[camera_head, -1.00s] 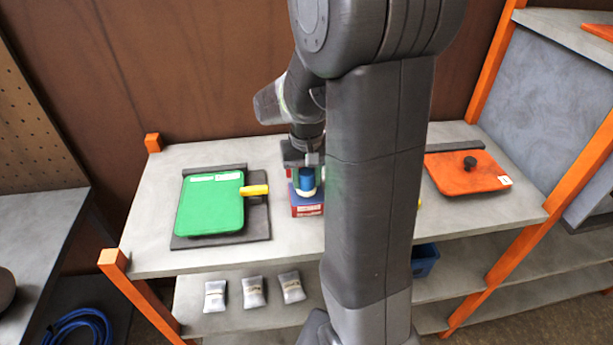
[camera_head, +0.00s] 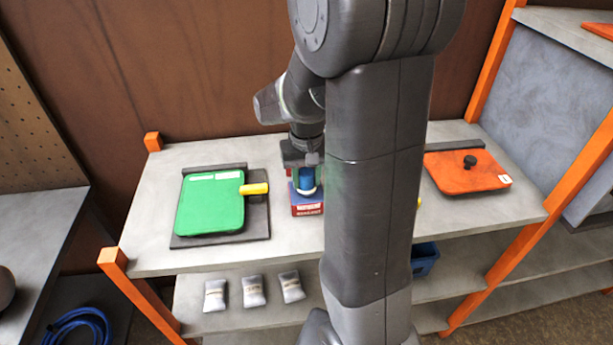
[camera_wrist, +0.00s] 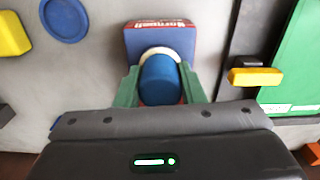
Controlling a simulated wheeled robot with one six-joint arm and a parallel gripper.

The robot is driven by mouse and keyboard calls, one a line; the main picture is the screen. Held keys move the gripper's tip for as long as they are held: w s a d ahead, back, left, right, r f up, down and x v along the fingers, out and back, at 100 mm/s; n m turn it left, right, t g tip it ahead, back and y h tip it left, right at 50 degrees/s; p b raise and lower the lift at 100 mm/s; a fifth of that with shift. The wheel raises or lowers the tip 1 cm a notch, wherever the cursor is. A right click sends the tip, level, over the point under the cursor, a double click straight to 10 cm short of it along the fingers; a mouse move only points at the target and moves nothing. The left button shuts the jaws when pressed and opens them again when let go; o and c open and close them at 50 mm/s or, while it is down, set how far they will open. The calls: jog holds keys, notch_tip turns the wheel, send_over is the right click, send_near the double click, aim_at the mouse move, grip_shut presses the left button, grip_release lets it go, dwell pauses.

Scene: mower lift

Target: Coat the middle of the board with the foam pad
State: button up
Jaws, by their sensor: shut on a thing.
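My gripper (camera_head: 305,178) is shut on the foam pad, which has a blue round handle (camera_wrist: 160,80) and a pale rim. The green fingers sit either side of the handle in the wrist view. The pad is over a red and blue box (camera_head: 307,207); whether it touches the box I cannot tell. A green board (camera_head: 210,203) lies flat on a dark base (camera_head: 258,222), left of my gripper. An orange board (camera_head: 464,178) with a black knob lies at the right. I cannot tell which board is meant.
A yellow piece (camera_head: 254,189) lies at the green board's right edge. The wrist view shows a blue disc (camera_wrist: 64,18) and a yellow block (camera_wrist: 14,34) on the bench. Small grey packets (camera_head: 253,291) lie on the lower shelf. A blue bin (camera_head: 425,260) stands lower right.

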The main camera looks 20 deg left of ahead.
aim_at(306, 172)
jog(key=shift+r+p, duration=2.8)
jog(key=shift+r, duration=0.7)
jog(key=shift+f, duration=0.1)
